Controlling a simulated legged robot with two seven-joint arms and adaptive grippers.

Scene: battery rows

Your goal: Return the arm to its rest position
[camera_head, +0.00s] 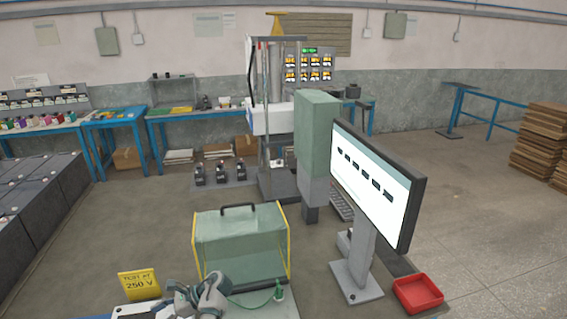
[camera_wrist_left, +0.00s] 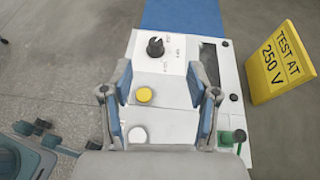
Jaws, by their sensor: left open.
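My left gripper (camera_head: 198,297) is at the bottom of the head view, low over the near edge of the bench. In the left wrist view my left gripper (camera_wrist_left: 160,88) has its two blue-padded fingers spread apart with nothing between them. Behind the fingers is a white tester panel (camera_wrist_left: 170,112) with a black knob (camera_wrist_left: 155,47), a yellow button (camera_wrist_left: 144,95) and a white button (camera_wrist_left: 137,134). I cannot tell how far the fingers are above the panel. My right gripper is in neither view.
A yellow sign (camera_head: 140,284) reading "TEST AT 250 V" stands beside the tester. A green clear-sided box (camera_head: 240,245) with a black handle is just behind my gripper. A monitor (camera_head: 376,185) and a red tray (camera_head: 418,293) are to the right.

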